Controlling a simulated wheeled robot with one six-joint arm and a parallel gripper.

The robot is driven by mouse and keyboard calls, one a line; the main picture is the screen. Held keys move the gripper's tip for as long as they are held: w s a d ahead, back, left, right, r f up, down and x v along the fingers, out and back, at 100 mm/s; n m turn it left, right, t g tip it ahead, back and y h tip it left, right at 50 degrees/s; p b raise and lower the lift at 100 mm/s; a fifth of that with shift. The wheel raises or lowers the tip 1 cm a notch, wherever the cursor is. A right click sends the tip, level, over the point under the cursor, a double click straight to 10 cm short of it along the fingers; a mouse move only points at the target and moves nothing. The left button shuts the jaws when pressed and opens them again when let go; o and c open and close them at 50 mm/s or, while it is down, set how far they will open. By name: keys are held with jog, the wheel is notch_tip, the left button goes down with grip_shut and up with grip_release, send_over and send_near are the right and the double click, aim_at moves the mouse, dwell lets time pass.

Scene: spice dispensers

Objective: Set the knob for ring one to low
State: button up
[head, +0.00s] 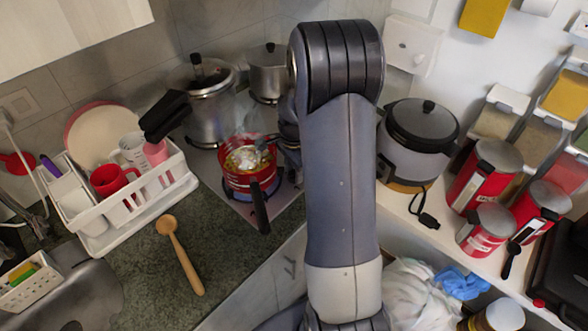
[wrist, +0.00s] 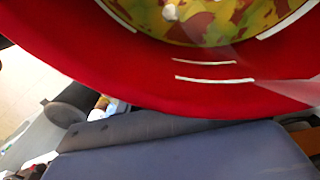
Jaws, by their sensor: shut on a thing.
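The red pot (head: 236,180), with food in it and a black handle (head: 260,208), stands on the stove (head: 238,207). A blue glow shows beneath it. Its red wall and yellow-green food fill the upper wrist view (wrist: 150,85). My gripper (head: 264,145) is at the pot's right rim, largely hidden behind my arm. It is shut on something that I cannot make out. No knob for ring one can be made out in either view, and its setting cannot be seen.
A pressure cooker (head: 205,110) and a steel pot (head: 268,75) stand behind. A rice cooker (head: 420,135) is to the right. A white dish rack (head: 125,208) and wooden spoon (head: 180,257) lie left. Red canisters (head: 487,180) stand far right.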

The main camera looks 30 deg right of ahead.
jog(key=shift+m, duration=0.5)
jog(key=m+b, duration=0.1)
jog(key=m, duration=0.2)
jog(key=m+b, duration=0.1)
jog(key=m, duration=0.4)
dwell(0.4)
jog(key=o, duration=1)
jog(key=shift+r+b, duration=0.1)
jog(key=shift+b, duration=0.2)
notch_tip(320, 180, up, 11)
jog(key=shift+f+b, duration=0.2)
jog(key=shift+b, duration=0.2)
